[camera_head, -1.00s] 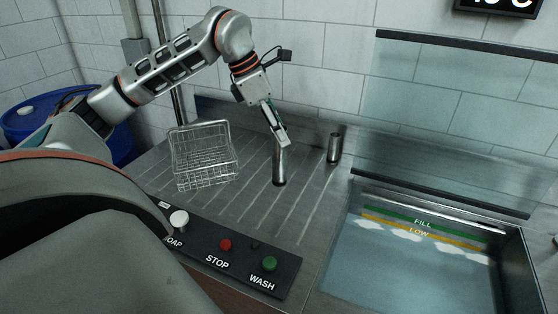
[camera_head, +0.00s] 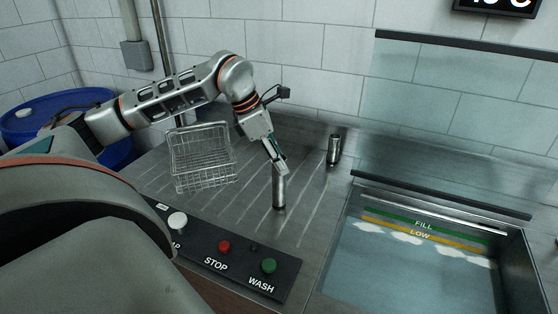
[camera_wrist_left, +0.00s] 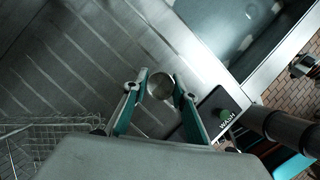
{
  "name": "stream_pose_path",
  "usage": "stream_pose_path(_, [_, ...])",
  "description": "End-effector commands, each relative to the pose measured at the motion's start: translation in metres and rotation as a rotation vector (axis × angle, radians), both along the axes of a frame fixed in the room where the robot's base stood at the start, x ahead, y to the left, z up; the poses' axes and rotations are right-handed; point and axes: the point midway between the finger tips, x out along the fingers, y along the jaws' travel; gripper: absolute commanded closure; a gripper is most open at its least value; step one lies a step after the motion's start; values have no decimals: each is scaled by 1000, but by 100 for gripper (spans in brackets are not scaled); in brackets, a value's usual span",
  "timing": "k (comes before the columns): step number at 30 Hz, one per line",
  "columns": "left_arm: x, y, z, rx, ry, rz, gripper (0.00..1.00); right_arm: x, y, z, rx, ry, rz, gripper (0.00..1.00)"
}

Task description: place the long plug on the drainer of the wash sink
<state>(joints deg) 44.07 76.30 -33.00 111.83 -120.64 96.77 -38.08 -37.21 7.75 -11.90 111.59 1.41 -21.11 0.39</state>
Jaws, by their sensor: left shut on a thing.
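The long plug (camera_head: 279,192) is a shiny metal cylinder, held upright by my left gripper (camera_head: 277,170) over the ribbed metal drainer (camera_head: 240,215). Its lower end is at or just above the drainer surface; I cannot tell whether it touches. In the left wrist view the plug (camera_wrist_left: 160,86) shows end-on as a round top between the two fingers of my left gripper (camera_wrist_left: 160,92). The wash sink (camera_head: 405,265) with water lies to the right of the drainer. My right gripper is not in view.
A wire basket (camera_head: 203,158) stands on the drainer to the left. A second metal cylinder (camera_head: 334,150) stands at the back right. A control panel (camera_head: 235,255) with several knobs and buttons runs along the front edge. Ribbed surface around the plug is clear.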

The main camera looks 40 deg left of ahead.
Motion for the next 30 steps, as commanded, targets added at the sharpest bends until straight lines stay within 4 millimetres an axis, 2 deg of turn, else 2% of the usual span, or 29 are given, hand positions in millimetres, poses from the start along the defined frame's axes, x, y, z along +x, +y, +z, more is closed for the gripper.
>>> stream_pose_path(1, [0,0,-2,0,0,0,100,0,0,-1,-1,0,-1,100])
stream_pose_path(2, [0,0,-2,0,1,0,68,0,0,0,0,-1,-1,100])
stream_pose_path(3, [0,0,-2,0,1,0,58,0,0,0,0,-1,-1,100])
stream_pose_path(13, [0,0,-1,0,1,0,57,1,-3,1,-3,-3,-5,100])
stream_pose_path(17, [-1,2,5,1,-1,0,57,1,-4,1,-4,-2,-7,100])
stream_pose_path(20, [-5,5,18,1,-2,2,57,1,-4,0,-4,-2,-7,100])
stream_pose_path(30, [-27,23,81,2,-3,3,57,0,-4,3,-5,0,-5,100])
